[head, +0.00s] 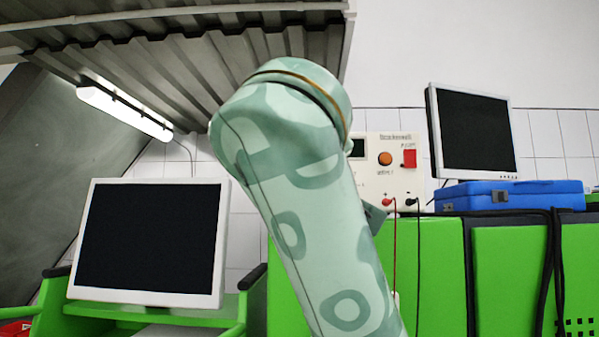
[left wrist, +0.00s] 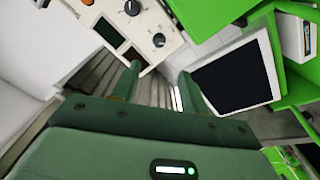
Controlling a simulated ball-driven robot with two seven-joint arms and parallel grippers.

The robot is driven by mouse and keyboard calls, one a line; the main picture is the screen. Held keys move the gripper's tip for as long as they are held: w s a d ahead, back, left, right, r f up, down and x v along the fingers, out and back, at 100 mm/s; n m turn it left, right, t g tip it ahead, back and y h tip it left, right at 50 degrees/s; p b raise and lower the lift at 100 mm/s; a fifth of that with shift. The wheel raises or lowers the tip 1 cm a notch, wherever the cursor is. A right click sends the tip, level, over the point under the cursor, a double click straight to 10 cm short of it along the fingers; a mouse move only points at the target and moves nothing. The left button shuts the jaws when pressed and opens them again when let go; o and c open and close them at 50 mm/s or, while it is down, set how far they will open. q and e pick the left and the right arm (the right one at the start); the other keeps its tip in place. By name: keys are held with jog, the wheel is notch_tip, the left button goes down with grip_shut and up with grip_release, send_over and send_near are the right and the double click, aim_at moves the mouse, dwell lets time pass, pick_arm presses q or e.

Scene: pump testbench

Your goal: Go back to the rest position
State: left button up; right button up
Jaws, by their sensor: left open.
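My left gripper (left wrist: 158,88) shows in the left wrist view with its two green fingers spread apart and nothing between them. Beyond the fingers are the ribbed grey canopy and the lit lamp tube. One of my pale green patterned arm links stands raised across the middle of the head view and hides part of the bench behind it.
A power supply panel (head: 375,178) with an orange button and red switch stands behind my arm. A monitor (head: 150,240) is at left on a green cart. Another monitor (head: 475,132) and a blue case (head: 515,195) are at right. A ribbed canopy (head: 150,62) hangs above.

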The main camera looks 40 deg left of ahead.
pick_arm(q)
jog(key=shift+v, duration=0.95)
